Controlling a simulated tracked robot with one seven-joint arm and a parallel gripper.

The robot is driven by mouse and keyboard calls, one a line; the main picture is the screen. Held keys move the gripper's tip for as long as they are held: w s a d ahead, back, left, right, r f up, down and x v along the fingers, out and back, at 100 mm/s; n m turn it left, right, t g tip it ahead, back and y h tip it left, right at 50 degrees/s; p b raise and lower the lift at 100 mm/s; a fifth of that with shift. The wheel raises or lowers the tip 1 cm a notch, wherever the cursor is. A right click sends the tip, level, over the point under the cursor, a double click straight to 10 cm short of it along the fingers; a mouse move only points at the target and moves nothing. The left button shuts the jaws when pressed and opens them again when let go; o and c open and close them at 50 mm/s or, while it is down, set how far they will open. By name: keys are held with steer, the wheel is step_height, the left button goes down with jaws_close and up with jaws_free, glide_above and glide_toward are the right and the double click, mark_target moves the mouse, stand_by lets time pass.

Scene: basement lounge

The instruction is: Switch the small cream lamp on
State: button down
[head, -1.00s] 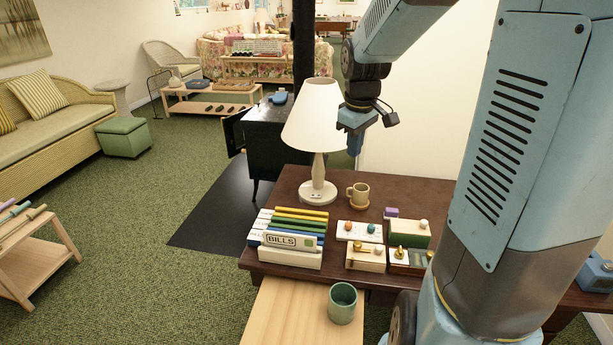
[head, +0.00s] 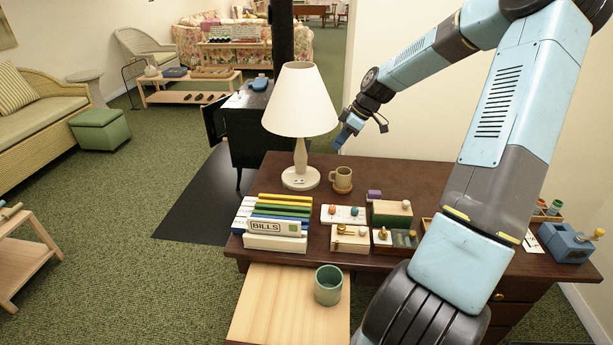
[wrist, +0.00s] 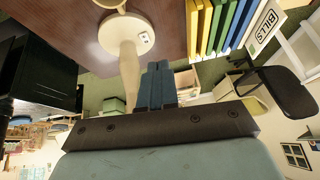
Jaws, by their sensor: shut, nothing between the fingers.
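The small cream lamp (head: 301,105) stands upright on the dark desk (head: 400,173), with a wide pale shade, a turned stem and a round base. In the wrist view its base (wrist: 122,38) and stem show upside down, with a small pale switch plate (wrist: 145,38) on the base. My gripper (head: 341,142) is just right of the lamp, below the shade's right rim, pointing down and left. In the wrist view its blue fingers (wrist: 158,78) are together and empty, appearing beside the stem. I cannot tell whether they touch it.
A rack of books and a BILLS box (head: 275,227) sits in front. Small wooden boxes (head: 350,238) lie to the right. A green cup (head: 328,285) stands on the pale board. A black stove stands behind the lamp.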

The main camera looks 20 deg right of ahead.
mark_target(301, 181)
steer(key=shift+n+t+y, duration=0.3)
steer(key=shift+t+y, duration=0.3)
steer(key=shift+y, duration=0.1)
steer(key=shift+w+d+f, duration=0.15)
steer(key=shift+w+d, duration=0.45)
steer(key=shift+d, duration=0.2)
steer(key=shift+w+d+f, duration=0.1)
steer(key=shift+w+d, duration=0.5)
steer(key=shift+d, duration=0.2)
steer(key=x, duration=2)
steer(key=shift+s, duration=0.1)
steer(key=shift+f, duration=0.1)
